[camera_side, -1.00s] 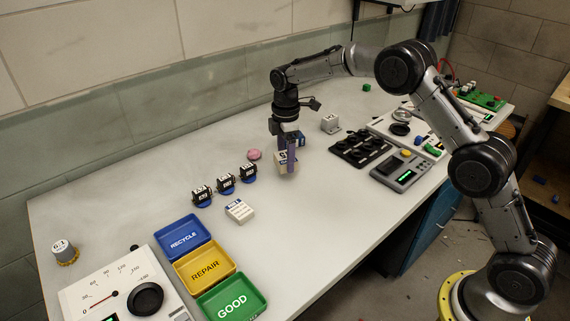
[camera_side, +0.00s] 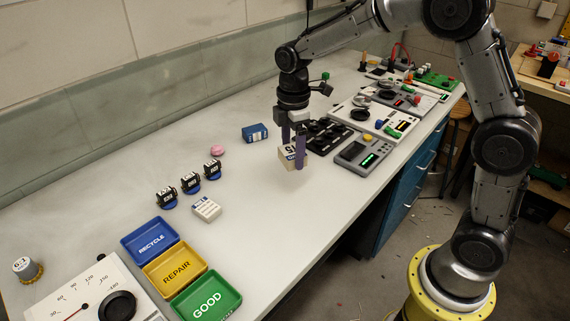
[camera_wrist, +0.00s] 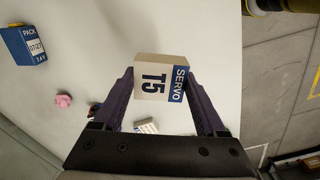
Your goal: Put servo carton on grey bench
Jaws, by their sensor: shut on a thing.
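The servo carton (camera_side: 288,154) is a small cream box with a blue "SERVO" band and "T5" printed on it, clear in the wrist view (camera_wrist: 156,78). My gripper (camera_side: 297,160) points down with its purple fingers shut on the carton's two sides; they also show in the wrist view (camera_wrist: 160,90). The carton appears held just above the grey bench (camera_side: 255,235), but the exact gap is hard to tell.
A blue pack (camera_side: 255,132), a pink lump (camera_side: 217,151), several black servos (camera_side: 190,182) and a white box (camera_side: 207,209) lie to the left. Recycle (camera_side: 150,240), repair (camera_side: 175,268) and good (camera_side: 206,302) trays stand at front left. A black tray (camera_side: 330,137) and a grey meter (camera_side: 364,152) are close on the right.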

